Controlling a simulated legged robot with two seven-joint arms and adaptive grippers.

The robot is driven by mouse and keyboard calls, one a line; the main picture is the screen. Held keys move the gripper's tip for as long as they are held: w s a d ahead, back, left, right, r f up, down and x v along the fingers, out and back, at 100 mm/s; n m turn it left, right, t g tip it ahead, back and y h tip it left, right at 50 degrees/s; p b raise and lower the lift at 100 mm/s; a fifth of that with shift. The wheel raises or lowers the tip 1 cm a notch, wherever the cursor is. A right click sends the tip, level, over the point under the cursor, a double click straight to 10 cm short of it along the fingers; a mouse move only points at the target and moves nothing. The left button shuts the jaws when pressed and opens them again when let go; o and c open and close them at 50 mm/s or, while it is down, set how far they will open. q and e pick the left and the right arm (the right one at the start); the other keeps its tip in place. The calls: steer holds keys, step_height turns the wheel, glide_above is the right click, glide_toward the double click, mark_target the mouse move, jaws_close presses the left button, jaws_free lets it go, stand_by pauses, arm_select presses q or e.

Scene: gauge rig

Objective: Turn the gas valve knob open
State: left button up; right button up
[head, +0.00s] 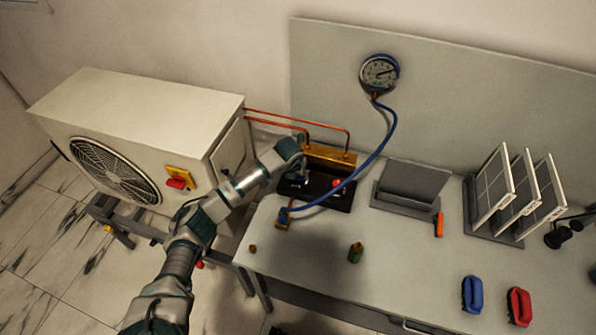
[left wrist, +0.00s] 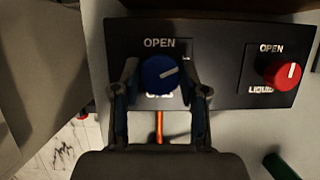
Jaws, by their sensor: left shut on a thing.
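The blue gas knob (left wrist: 158,75) is on a black panel (left wrist: 215,85) with the word OPEN above it. Its white pointer line points right and slightly up, and the label below is mostly hidden. My left gripper (left wrist: 160,97) is shut on the blue knob, one finger on each side. In the head view my left gripper (head: 300,178) reaches down to the panel (head: 328,197) and hides most of the knob. A red knob marked LIQUID (left wrist: 284,73) is to the right, with its pointer near upright; it also shows in the head view (head: 337,183). My right gripper is not in view.
A brass manifold (head: 330,157) stands behind the panel, with copper pipes to the outdoor unit (head: 140,120). A blue hose (head: 375,155) runs past the panel to the gauge (head: 380,73). A grey tray (head: 408,185) stands to the right. The front table middle is mostly clear.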

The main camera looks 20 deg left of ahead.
arm_select(q)
steer(key=shift+d+n+y, duration=0.1)
steer(key=shift+n+y, duration=0.3)
steer(key=shift+n, duration=0.5)
steer(key=shift+n+y, duration=0.4)
steer(key=shift+n, duration=0.6)
steer(key=shift+n+g+y, duration=0.3)
steer(key=shift+n, duration=0.6)
steer(key=n+y, duration=0.1)
steer(key=n, duration=0.1)
steer(key=shift+d+f+n+g, duration=0.1)
steer(key=shift+n+g, duration=0.2)
steer(key=shift+n, duration=0.1)
steer(key=n+b, duration=0.1)
steer(key=n, duration=0.1)
steer(key=shift+d+n+g+y, duration=0.1)
steer(key=shift+n+g+y, duration=0.3)
steer(key=shift+n, duration=0.8)
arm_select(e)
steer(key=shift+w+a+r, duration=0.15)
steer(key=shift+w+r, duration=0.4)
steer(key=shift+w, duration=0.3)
arm_select(q)
steer(key=shift+g, duration=0.3)
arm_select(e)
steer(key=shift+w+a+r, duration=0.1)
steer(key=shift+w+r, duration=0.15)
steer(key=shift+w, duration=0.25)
